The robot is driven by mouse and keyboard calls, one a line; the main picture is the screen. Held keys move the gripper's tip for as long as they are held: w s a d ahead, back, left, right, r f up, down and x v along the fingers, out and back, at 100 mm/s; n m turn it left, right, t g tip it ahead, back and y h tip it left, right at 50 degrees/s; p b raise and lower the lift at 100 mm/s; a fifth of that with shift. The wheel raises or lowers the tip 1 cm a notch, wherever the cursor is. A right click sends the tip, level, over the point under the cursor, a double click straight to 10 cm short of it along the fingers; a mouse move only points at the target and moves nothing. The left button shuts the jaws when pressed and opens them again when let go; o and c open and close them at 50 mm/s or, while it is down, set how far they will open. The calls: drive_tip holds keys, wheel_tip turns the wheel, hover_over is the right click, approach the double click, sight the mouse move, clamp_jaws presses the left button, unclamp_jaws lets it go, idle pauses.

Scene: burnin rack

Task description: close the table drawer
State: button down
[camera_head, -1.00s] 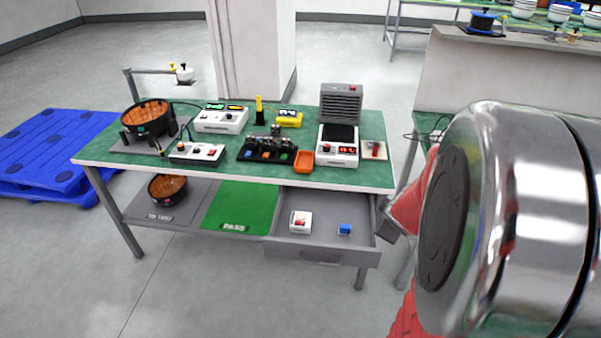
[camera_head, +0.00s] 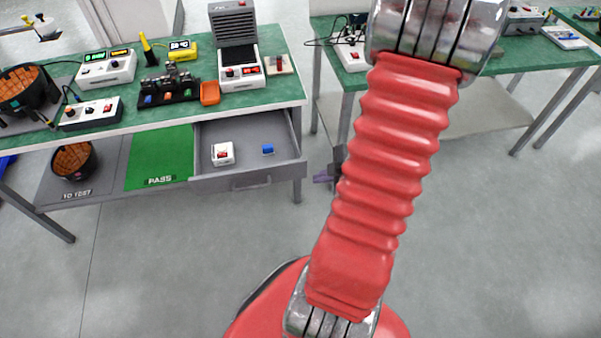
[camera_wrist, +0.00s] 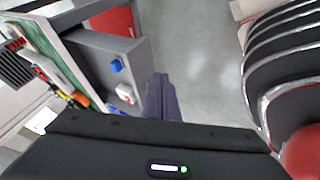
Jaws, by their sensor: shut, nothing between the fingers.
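The grey table drawer (camera_head: 213,184) stands pulled out below the right part of the green-topped table (camera_head: 130,116). Its handle (camera_head: 252,184) is on the front panel. A white box with a red part (camera_head: 222,153) and a small blue block (camera_head: 268,149) lie inside. My gripper (camera_head: 322,178) is to the right of the drawer, apart from it, partly hidden behind my arm. In the wrist view my gripper's fingers (camera_wrist: 160,80) are together and empty, beside the drawer (camera_wrist: 88,50).
A green PASS mat (camera_head: 162,160) and a grey TO TEST area with a bowl (camera_head: 74,160) lie left of the drawer. A second green-topped table (camera_head: 330,30) stands to the right. The floor (camera_head: 190,260) before the drawer is clear.

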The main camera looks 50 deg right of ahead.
approach(293, 175)
drive_tip(key=shift+s+a, duration=1.1)
drive_tip(key=shift+s, duration=0.35)
drive_tip(key=w+f, duration=0.1)
drive_tip(key=w+d+f, duration=0.1)
drive_tip(key=w, duration=0.1)
drive_tip(key=w+d+f, duration=0.1)
drive_tip(key=w, duration=0.1)
drive_tip(key=shift+w+f, duration=0.2)
drive_tip(key=shift+f, duration=0.2)
drive_tip(key=shift+w, duration=0.15)
